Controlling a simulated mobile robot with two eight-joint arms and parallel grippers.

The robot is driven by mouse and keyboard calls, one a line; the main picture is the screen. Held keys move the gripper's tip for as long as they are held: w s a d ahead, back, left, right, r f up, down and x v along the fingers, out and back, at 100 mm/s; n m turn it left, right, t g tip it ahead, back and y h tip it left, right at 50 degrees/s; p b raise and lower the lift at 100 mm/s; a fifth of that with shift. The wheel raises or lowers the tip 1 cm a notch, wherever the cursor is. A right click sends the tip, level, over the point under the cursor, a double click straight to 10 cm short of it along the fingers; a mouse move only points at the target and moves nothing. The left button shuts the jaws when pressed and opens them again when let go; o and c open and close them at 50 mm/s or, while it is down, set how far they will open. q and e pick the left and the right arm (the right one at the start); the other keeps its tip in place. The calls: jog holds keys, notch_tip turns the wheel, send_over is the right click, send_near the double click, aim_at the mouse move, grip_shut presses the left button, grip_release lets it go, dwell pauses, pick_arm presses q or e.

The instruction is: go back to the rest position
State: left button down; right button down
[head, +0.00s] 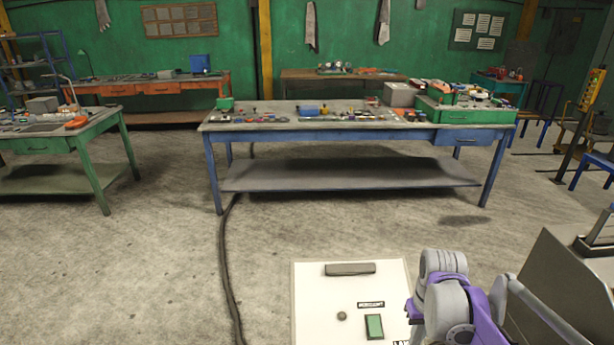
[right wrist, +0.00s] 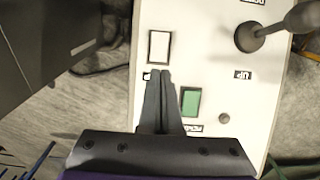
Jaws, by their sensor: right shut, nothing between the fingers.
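My right gripper (right wrist: 160,76) shows in the right wrist view with its two grey fingers together and nothing between them. The fingertips lie in front of a white control panel (right wrist: 205,45), just below a white rectangular switch (right wrist: 159,46) and left of a green rectangular switch (right wrist: 191,102). I cannot tell whether they touch the panel. In the head view my purple and grey right arm is at the lower right, beside the panel (head: 315,300); its fingers cannot be made out there. My left gripper is in neither view.
The panel bears a lever (right wrist: 252,36) and a small round knob (right wrist: 224,118). A grey sloped box (head: 555,290) stands right of my arm. A blue workbench (head: 350,134) with clutter is ahead, a green one (head: 95,130) at left. Open floor between carries a black cable (head: 223,250).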

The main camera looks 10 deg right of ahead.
jog(key=s+a+f+n+t, duration=0.1)
jog(key=s+a+t, duration=0.4)
jog(key=s+a, duration=0.5)
jog(key=shift+s+a+f+t, duration=0.25)
jog(key=shift+a+f, duration=0.3)
jog(key=shift+a, duration=0.95)
